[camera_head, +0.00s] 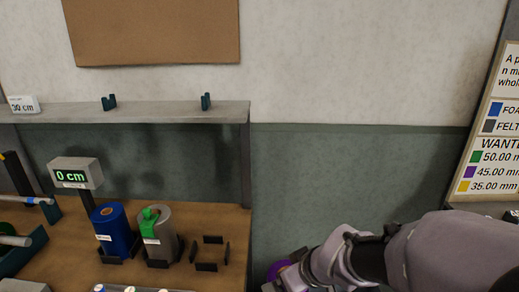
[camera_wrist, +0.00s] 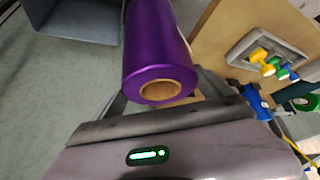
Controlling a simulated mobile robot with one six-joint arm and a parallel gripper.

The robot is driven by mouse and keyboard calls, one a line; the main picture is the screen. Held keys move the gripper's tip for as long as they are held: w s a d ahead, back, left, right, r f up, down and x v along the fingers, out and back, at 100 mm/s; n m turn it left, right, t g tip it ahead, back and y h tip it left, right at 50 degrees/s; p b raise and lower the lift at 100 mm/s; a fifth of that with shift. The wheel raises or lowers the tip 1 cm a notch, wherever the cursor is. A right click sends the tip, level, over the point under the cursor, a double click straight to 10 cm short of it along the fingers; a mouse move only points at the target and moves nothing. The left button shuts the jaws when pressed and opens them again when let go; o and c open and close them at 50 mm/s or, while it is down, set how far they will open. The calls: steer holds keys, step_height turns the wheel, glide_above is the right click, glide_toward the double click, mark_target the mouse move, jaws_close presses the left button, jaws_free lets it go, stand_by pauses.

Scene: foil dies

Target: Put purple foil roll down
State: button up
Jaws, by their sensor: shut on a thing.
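The purple foil roll (camera_wrist: 158,50) is in my gripper (camera_wrist: 160,98) in the wrist view. Its near end with the tan core faces the camera, and the fingers lie on either side of it. In the head view only a bit of the purple roll (camera_head: 277,270) shows at the bottom, beside my arm and to the right of the wooden bench (camera_head: 228,262). The fingertips are hidden there. An empty place marked by dark corner brackets (camera_head: 207,266) is on the bench, right of the blue roll (camera_head: 114,232) and the grey roll (camera_head: 160,235).
A display reading 0 cm (camera_head: 75,173) stands left of the rolls. A green piece (camera_head: 150,222) sits on the grey roll. A shelf (camera_head: 150,112) with two hooks runs above. The wrist view shows a grey bin (camera_wrist: 75,20) and a tray (camera_wrist: 265,45) of coloured pieces.

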steer(key=w+d+f+m+h, duration=0.3)
steer(key=d+f+m, duration=0.2)
steer(key=d+m, duration=0.1)
steer(key=shift+d+t, duration=0.4)
steer(key=shift+d, duration=0.25)
